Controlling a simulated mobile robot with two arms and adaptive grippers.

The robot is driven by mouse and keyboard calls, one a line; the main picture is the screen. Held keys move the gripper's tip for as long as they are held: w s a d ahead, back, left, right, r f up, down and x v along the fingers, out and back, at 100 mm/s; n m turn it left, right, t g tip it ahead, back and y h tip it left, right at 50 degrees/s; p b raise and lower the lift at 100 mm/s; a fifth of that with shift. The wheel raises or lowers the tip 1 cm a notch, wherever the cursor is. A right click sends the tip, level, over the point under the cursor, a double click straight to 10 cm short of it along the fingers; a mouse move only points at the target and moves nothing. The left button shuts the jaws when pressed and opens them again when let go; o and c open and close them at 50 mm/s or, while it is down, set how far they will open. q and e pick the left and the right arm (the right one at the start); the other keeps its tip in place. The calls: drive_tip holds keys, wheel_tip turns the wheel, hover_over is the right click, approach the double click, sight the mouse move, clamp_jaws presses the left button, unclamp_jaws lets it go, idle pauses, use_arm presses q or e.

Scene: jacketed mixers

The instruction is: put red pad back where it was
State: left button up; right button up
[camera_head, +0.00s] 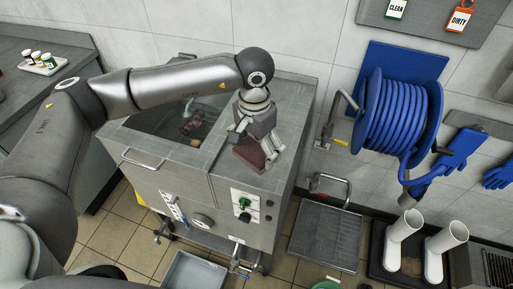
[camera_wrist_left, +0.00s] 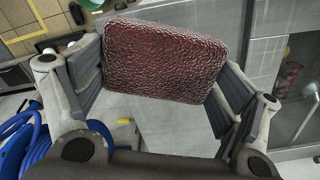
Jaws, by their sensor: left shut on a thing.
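The red pad (camera_head: 251,154) is a dark red, rough-textured block at the top right part of the steel jacketed mixer (camera_head: 220,180). My left gripper (camera_head: 258,146) is shut on it from above, with a finger on each side. In the left wrist view the pad (camera_wrist_left: 165,60) fills the space between the fingers of the left gripper (camera_wrist_left: 160,85), above the grey steel top. I cannot tell whether the pad touches the steel. My right gripper is not in view.
The mixer's open basin (camera_head: 180,115) holds some dark reddish and brown items. A blue hose reel (camera_head: 395,112) hangs on the wall at right. White boots (camera_head: 405,228) stand in a black tray. A white tray with small bottles (camera_head: 42,65) sits on the left counter.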

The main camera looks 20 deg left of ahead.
sight(257, 147)
use_arm(q)
drive_tip(key=w+f, duration=0.1)
drive_tip(key=w+f+p, duration=0.1)
drive_tip(key=w+f, duration=0.1)
drive_tip(key=f, duration=0.1)
drive_tip(key=shift+w+a, duration=0.2)
drive_tip(key=shift+a, duration=0.15)
wheel_tip(257, 147, down, 2)
drive_tip(key=shift+p, duration=1.1)
drive_tip(key=shift+f, duration=0.6)
drive_tip(key=shift+f, duration=0.2)
drive_tip(key=o, duration=0.7)
